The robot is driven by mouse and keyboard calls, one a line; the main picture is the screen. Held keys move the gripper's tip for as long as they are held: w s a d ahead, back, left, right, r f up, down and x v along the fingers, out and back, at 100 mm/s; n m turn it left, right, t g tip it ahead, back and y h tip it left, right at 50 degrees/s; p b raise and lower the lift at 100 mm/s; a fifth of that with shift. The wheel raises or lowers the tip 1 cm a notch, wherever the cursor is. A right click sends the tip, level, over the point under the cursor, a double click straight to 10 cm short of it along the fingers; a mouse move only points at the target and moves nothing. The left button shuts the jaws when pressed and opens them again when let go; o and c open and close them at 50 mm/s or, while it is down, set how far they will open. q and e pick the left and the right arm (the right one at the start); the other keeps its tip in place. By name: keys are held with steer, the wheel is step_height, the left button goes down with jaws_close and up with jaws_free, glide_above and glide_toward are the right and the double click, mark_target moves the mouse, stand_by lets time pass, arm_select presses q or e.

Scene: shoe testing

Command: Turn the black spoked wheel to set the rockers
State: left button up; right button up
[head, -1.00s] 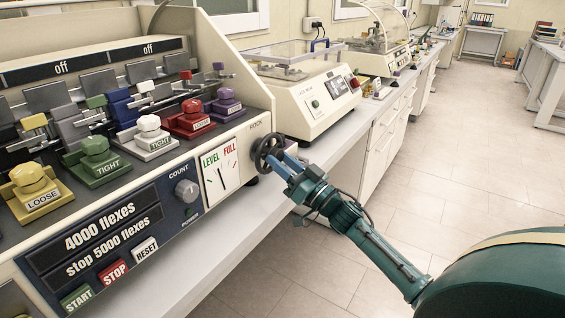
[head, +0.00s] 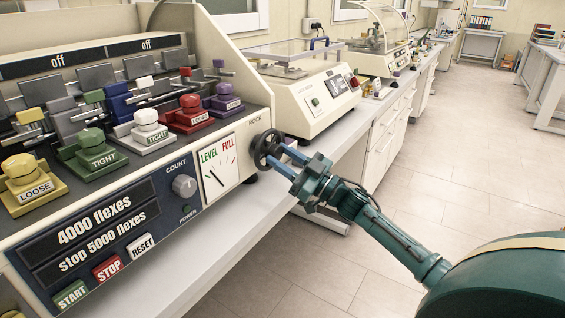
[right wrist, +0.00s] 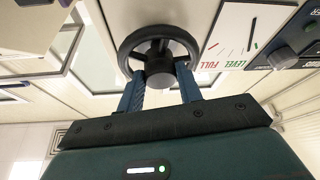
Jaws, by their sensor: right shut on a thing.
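The black spoked wheel (head: 266,146) sits on the right end of the cream machine's front, below the word ROCK. My left gripper is not in view.
The machine carries several coloured clamps, such as the red one (head: 190,115). Below are START (head: 70,295), STOP (head: 107,269) and RESET (head: 141,246) buttons. A bench-top instrument (head: 310,100) stands behind the wheel. The floor at right is open.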

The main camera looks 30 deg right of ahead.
steer(key=shift+d+n+g+y+b, duration=0.1)
steer(key=shift+n+g+y+b, duration=0.35)
steer(key=shift+n, duration=1.15)
steer(key=shift+d+n+g+y+b, duration=0.15)
steer(key=shift+n+g+y, duration=0.5)
steer(key=shift+n, duration=0.95)
steer(key=shift+r, duration=0.1)
steer(key=o, duration=1)
steer(key=b+v, duration=0.1)
steer(key=v, duration=1.2)
steer(key=shift+d+r, duration=0.1)
